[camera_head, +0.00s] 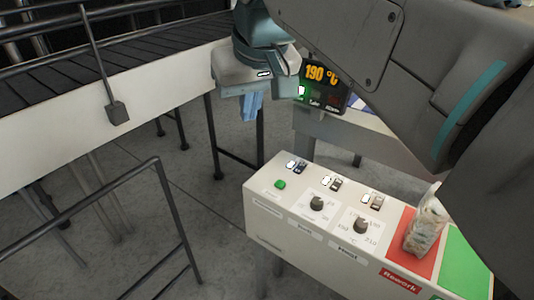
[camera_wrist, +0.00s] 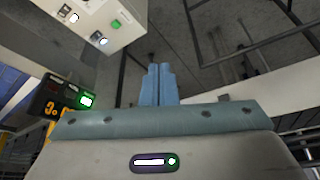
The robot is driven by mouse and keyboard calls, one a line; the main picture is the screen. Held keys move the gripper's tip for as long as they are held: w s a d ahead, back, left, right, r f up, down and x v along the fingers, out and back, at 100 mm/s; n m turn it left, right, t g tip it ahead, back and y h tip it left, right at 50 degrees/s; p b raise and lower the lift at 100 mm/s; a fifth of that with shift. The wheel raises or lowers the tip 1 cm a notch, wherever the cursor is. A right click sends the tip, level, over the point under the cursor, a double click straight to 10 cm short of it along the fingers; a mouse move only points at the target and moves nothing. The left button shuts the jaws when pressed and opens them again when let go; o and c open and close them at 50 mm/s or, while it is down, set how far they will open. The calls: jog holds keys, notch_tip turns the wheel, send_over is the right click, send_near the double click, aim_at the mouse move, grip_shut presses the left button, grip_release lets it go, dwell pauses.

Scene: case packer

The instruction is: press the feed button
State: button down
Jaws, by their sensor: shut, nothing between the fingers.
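A small green button (camera_head: 280,184) sits at the left end of the white control panel's top (camera_head: 262,205). Its small label is hard to read. It also shows in the wrist view (camera_wrist: 115,23), up and left of my fingers. My gripper (camera_head: 252,108) has blue fingers pressed together with nothing between them. It hangs pointing down, above and behind the button in the head view, clear of the panel. The fingers also show in the wrist view (camera_wrist: 158,70).
The panel also carries two black dials (camera_head: 317,203) (camera_head: 361,225), small switches, a red pad (camera_head: 408,250) bearing a clear filled bag (camera_head: 427,228), and a green pad (camera_head: 462,265). A display (camera_head: 322,85) reads 190 °C. A conveyor (camera_head: 150,88) and black railing (camera_head: 85,208) stand left.

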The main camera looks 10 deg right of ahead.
jog(key=s+d+f+m, duration=0.1)
jog(key=s+d+f, duration=0.2)
jog(key=f, duration=0.4)
jog(key=s+d+f+m, duration=0.1)
jog(key=s+d+f, duration=0.2)
jog(key=f, duration=0.4)
jog(key=s+d+f+m+h, duration=0.1)
jog(key=s+d+f, duration=0.2)
jog(key=d+f, duration=0.2)
notch_tip(320, 180, down, 3)
jog(key=shift+g, duration=0.3)
jog(key=shift+a, duration=0.1)
